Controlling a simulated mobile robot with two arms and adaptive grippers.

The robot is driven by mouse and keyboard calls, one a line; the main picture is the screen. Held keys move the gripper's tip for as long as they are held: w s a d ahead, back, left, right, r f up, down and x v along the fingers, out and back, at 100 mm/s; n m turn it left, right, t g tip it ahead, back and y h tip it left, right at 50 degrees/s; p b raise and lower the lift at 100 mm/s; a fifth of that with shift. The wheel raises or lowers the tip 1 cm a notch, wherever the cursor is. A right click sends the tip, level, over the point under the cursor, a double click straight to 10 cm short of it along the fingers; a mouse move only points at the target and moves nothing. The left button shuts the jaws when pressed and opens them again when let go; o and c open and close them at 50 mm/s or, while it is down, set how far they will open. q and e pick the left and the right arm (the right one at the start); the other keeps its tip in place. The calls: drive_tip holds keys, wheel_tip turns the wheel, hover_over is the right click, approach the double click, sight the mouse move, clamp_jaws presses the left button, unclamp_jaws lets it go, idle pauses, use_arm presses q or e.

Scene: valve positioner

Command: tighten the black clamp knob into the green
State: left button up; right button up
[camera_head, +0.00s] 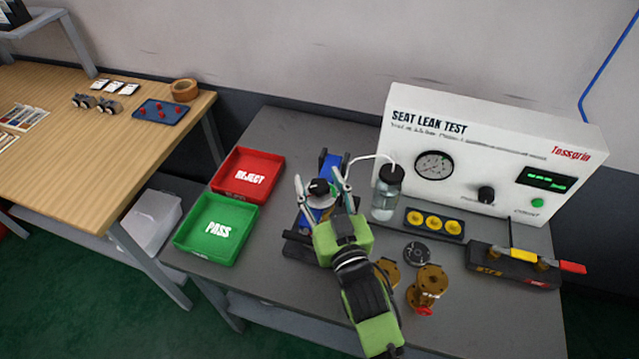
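The black clamp knob (318,187) shows between the fingers of my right gripper (318,181), at the blue clamp fixture (329,165) in the middle of the table. My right gripper has its two pale fingers spread, one on each side of the knob, with a gap visible around it. I cannot tell whether either finger touches the knob. My green and black gripper body hides the near part of the fixture. I cannot make out a green mark for the knob. My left gripper is not in view.
Red REJECT (248,174) and green PASS (216,229) trays lie left. A clear bottle (386,195) with a tube stands close right of the gripper. The seat leak test box (480,150), yellow-disc tray (434,222), brass valve (428,285) and black manifold (510,267) are further right.

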drive_tip(key=shift+s+f, duration=0.1)
drive_tip(key=shift+s+d, duration=0.1)
drive_tip(key=shift+s, duration=0.15)
drive_tip(key=v, duration=1.1)
drive_tip(key=shift+s, duration=0.2)
